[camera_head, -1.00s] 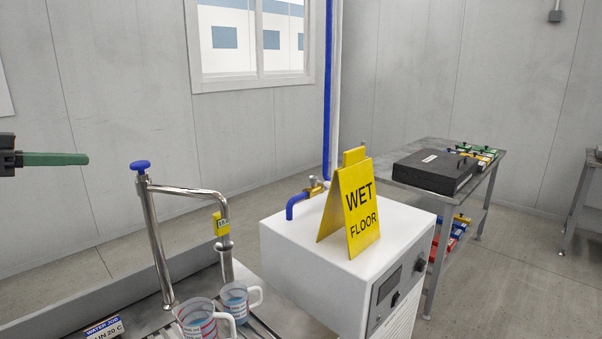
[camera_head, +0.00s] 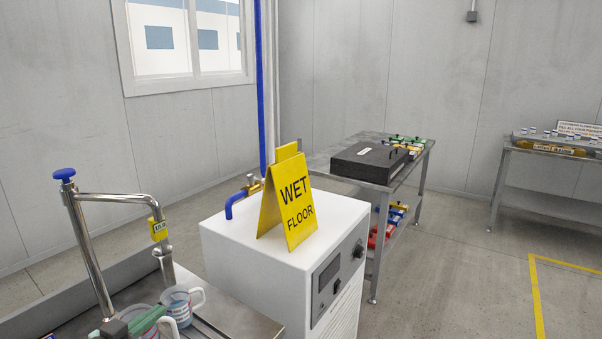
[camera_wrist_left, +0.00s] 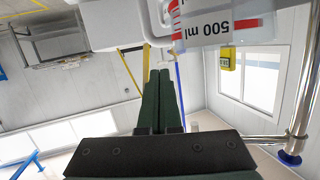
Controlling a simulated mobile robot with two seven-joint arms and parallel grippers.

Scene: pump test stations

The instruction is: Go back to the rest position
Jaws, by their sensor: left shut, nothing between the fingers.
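My left gripper (camera_head: 150,319) shows at the bottom left of the head view, its green fingers in front of a measuring jug. In the left wrist view its two dark green fingers (camera_wrist_left: 160,75) lie together, shut and empty. One clear jug (camera_head: 178,303) with a white handle stands under the metal spout; another is partly hidden behind the gripper. The wrist view shows a jug marked 500 ml (camera_wrist_left: 222,26) very near the fingertips; I cannot tell whether they touch. My right gripper is not in view.
A bent steel pipe with a blue knob (camera_head: 64,175) rises over the sink bench. A white machine (camera_head: 262,262) carries a yellow wet floor sign (camera_head: 291,208). A grey table (camera_head: 420,160) holds a black case (camera_head: 370,162).

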